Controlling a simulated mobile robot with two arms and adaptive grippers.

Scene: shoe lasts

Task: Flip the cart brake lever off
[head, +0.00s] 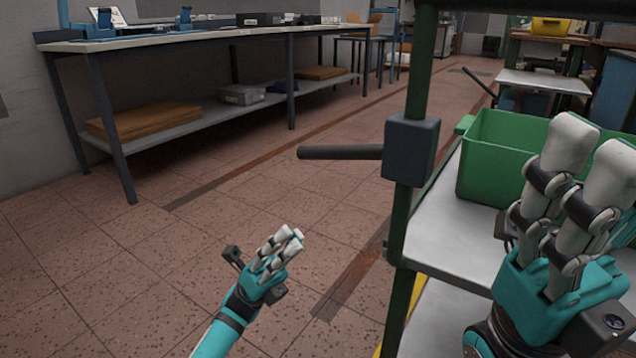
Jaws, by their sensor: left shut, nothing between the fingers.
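The brake lever (340,152) is a dark bar. It sticks out to the left, nearly level, from a dark grey box (411,150) on the cart's green post (418,65). My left gripper (289,238) is shut and empty, over the floor. It is below and left of the lever in the picture, apart from it. My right gripper (590,150) is close to the camera at the right, in front of the cart (440,235). Its fingers point up side by side; whether they are shut is unclear.
A green bin (485,155) stands on the cart's grey shelf, partly behind my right gripper. A long workbench (190,42) with a lower shelf runs along the back left. The tiled floor between bench and cart is clear.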

